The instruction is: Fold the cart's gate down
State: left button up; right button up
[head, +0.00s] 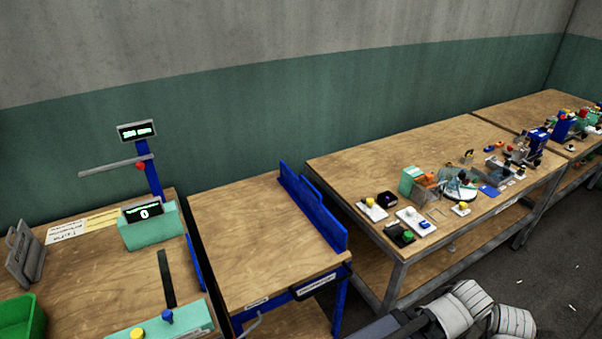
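The cart (250,235) has a wooden top and a blue frame and stands in the middle of the head view, between two benches. A blue gate panel (312,212) stands upright along the cart's right edge. A blue strip (194,262) shows low in the gap at the cart's left; I cannot tell what it belongs to. White and dark parts, apparently of my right arm, show at the bottom right, apart from the gate. Its fingertips cannot be made out. My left gripper is not in view.
The left bench (85,285) holds a green display unit (150,225), a blue post and a green bin (18,318). The right bench (350,165) carries several small devices (415,220). A narrow gap separates it from the gate. The cart top is bare.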

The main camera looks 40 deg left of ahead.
aim_at(336, 230)
jog(key=i+u, duration=0.2)
jog(key=u, duration=0.2)
jog(key=i+u, duration=0.2)
jog(key=u, duration=0.2)
jog(key=i+u, duration=0.2)
jog(key=u, duration=0.2)
jog(key=i+u, duration=0.2)
jog(key=u, duration=0.25)
jog(key=i+u, duration=0.25)
jog(key=u, duration=0.15)
